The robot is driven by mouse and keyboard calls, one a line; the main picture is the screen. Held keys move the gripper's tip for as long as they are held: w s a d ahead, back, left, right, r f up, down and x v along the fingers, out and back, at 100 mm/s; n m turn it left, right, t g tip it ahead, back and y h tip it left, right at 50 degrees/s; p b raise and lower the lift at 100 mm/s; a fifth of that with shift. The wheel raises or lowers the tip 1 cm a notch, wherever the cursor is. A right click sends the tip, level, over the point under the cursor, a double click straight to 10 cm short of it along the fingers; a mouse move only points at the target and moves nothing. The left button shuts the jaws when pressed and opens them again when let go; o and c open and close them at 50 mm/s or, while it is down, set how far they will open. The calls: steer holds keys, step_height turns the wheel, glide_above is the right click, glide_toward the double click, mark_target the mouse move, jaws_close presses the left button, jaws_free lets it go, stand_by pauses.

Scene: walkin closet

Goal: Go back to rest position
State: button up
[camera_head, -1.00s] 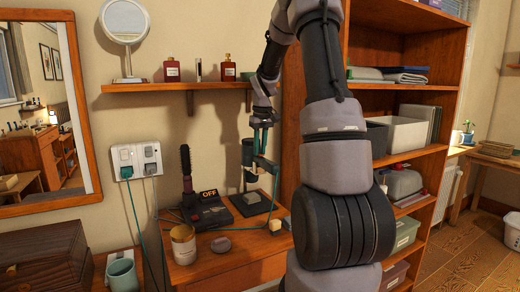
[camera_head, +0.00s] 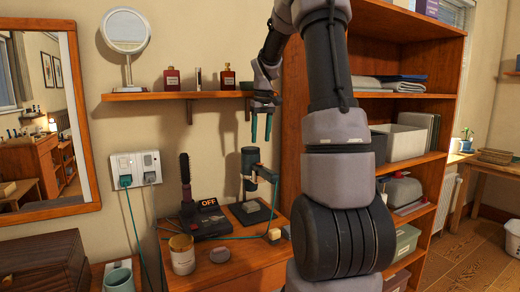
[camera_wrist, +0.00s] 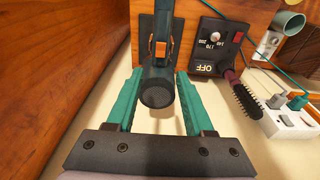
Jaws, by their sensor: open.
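My gripper (camera_head: 261,128) is open and empty, its two teal fingers pointing down above the dresser, just below the wall shelf. In the wrist view the open fingers (camera_wrist: 160,112) show with the grey hair dryer (camera_wrist: 158,88) beyond and between them, not held. In the head view the hair dryer (camera_head: 250,166) stands upright in its dark stand (camera_head: 252,212) on the dresser, below my gripper and apart from it. My arm runs up the middle of the head view and hides part of the shelf unit.
A wooden wall shelf (camera_head: 170,96) holds bottles and a round mirror (camera_head: 125,32) near my gripper. A shelf unit (camera_head: 455,75) stands at right. The dresser also holds a hair brush (camera_head: 186,180), a box marked OFF (camera_head: 210,218) and a candle jar (camera_head: 181,255).

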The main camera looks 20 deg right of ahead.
steer(key=shift+s+r, duration=0.15)
steer(key=shift+r, duration=1)
steer(key=s+a+r+m+t, duration=0.1)
steer(key=s+a+t, duration=0.1)
steer(key=s+a, duration=0.3)
steer(key=s+a+r+m+t+y, duration=0.1)
steer(key=s+a, duration=0.4)
steer(key=s, duration=0.7)
steer(key=s+a+r+m+t+y, duration=0.1)
steer(key=s+a+r+m+t, duration=0.1)
steer(key=s+a, duration=0.3)
steer(key=s+r, duration=0.1)
steer(key=s, duration=0.3)
steer(key=shift+s+a+r+m+t, duration=0.25)
steer(key=shift+s+m+t, duration=0.05)
